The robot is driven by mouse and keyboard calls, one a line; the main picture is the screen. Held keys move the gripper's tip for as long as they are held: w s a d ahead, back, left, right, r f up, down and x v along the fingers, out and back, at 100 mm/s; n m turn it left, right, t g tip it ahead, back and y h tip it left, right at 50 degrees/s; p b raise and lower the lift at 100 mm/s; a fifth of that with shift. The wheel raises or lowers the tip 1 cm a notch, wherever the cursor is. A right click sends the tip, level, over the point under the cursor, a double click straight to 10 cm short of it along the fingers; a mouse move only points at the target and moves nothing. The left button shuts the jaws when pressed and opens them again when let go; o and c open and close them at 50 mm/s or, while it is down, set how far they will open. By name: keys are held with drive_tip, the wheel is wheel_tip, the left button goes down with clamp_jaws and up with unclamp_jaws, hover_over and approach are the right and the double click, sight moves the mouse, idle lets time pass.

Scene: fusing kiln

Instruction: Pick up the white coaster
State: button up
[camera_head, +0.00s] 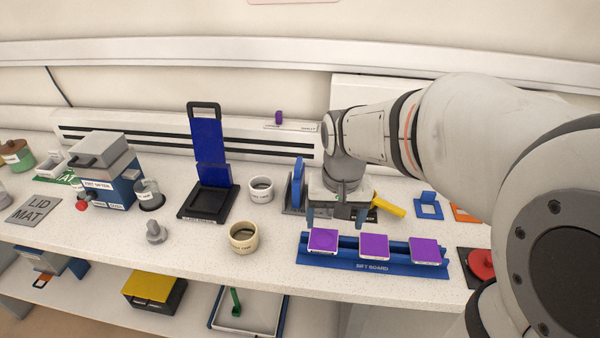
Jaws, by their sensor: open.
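No plainly white coaster shows. Three square tiles with purple tops and pale edges sit in a row on the blue sift board (345,264): a left tile (323,240), a middle tile (374,246) and a right tile (424,250). I cannot tell whether one of them is the white coaster. My gripper (336,222) is open and points down, its two blue-grey fingers apart. It appears just behind the left and middle tiles, with nothing seen between the fingers. My gripper and arm hide part of the bench behind them.
A white cup (261,190) and a cream cup (243,238) stand left of the board. A yellow-handled tool (388,205) lies right of my gripper; a red knob (481,263) is at the right. The front-left bench is mostly clear.

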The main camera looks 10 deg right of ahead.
sight(324, 239)
drive_tip(key=shift+o, duration=1)
drive_tip(key=shift+m+g, duration=0.5)
drive_tip(key=shift+m, duration=0.1)
drive_tip(key=w+f, duration=0.1)
drive_tip(key=w, duration=0.2)
drive_tip(key=w+f, duration=0.1)
drive_tip(key=w, duration=0.1)
drive_tip(key=shift+d+f, duration=0.25)
drive_tip(key=shift+f, duration=0.05)
drive_tip(key=shift+w+f, duration=0.25)
drive_tip(key=f, duration=0.5)
drive_tip(key=a+f, duration=0.1)
drive_tip(key=f, duration=0.1)
drive_tip(key=shift+s+f+p, duration=0.2)
drive_tip(key=shift+f+p, duration=0.1)
drive_tip(key=shift+f, duration=0.05)
drive_tip(key=shift+c, duration=0.2)
drive_tip(key=c, duration=1.1)
